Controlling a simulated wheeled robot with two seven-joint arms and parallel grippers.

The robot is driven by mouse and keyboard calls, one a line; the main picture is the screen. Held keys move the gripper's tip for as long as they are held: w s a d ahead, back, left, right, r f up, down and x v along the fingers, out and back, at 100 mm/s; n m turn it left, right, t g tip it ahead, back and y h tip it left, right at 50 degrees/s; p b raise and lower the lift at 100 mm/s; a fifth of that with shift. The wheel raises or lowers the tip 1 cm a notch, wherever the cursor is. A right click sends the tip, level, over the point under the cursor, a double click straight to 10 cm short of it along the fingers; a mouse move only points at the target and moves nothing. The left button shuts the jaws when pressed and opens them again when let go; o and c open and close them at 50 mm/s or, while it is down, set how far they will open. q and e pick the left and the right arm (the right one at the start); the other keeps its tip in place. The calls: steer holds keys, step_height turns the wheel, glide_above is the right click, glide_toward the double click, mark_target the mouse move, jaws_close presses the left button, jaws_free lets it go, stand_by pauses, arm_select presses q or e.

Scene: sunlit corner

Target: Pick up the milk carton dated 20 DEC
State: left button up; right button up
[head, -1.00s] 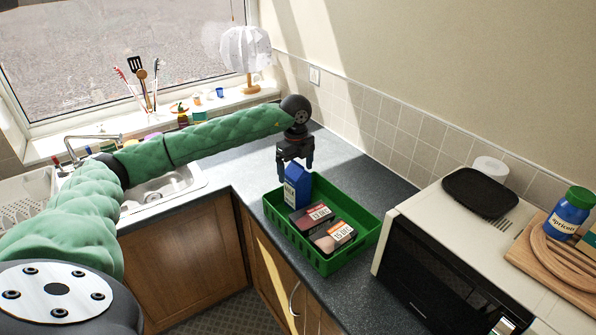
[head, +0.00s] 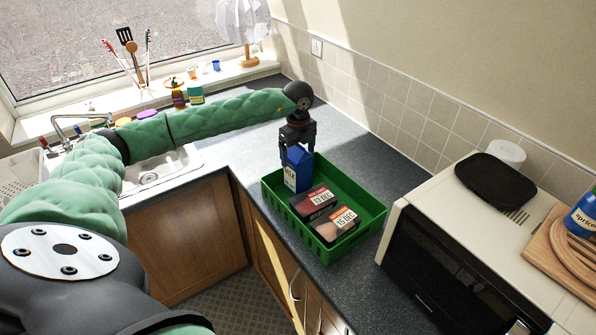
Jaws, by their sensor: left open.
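A blue milk carton (head: 297,175) with a white label stands upright in the back left corner of a green crate (head: 350,245) on the worktop. Its date is too small to read. My left gripper (head: 297,157) is open and points down at the carton's top, with its fingers overlapping the top in the picture. I cannot tell whether they touch it. My right gripper is not in view.
Two dark packs with date labels, a rear pack (head: 309,205) and a front pack (head: 331,232), lie in the crate in front of the carton. A microwave (head: 455,255) stands to the right. The worktop behind the crate is clear.

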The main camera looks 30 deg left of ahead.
arm_select(q)
steer(key=shift+s+d+f, duration=0.1)
steer(key=shift+s+f, duration=0.1)
steer(key=shift+f, duration=0.65)
steer(key=shift+w+f, duration=0.1)
steer(key=shift+c, duration=0.7)
jaws_close()
